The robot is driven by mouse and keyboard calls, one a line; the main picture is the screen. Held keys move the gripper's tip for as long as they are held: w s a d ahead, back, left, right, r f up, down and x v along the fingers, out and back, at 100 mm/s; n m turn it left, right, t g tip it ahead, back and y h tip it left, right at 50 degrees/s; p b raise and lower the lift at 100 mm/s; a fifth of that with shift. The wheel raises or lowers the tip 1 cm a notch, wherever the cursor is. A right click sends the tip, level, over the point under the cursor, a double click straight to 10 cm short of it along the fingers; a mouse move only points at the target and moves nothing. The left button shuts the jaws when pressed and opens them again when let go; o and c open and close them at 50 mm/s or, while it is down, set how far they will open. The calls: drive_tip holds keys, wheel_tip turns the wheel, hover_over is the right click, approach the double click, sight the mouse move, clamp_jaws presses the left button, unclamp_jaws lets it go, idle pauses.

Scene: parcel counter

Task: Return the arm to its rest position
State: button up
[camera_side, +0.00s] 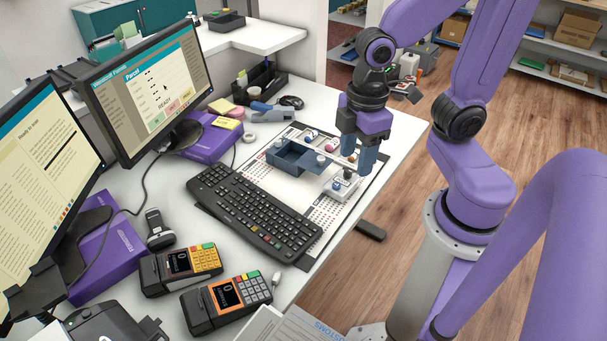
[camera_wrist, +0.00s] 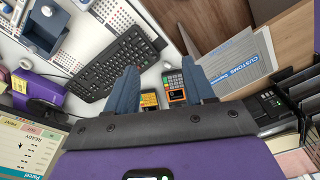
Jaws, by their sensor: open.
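My gripper (camera_side: 357,158) is above the right part of the white printed board on the counter, fingers pointing down, close to the small items there. In the wrist view my gripper (camera_wrist: 162,92) shows two blue-grey fingers spread apart with nothing between them. A blue-grey open box (camera_side: 285,158) stands on the board left of the fingers. A small white block with a dark knob (camera_side: 342,184) is just below and in front of the fingers. I cannot tell how high the fingertips are above the board.
A black keyboard (camera_side: 255,212) lies along the board's near edge. Small knobbed pieces (camera_side: 311,135) sit behind the box. Open floor (camera_side: 400,190) lies right of the counter edge.

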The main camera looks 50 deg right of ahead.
drive_tip(key=s+r, duration=0.1)
drive_tip(key=s, duration=0.5)
drive_tip(key=shift+a+r, duration=0.2)
drive_tip(key=shift+a, duration=0.25)
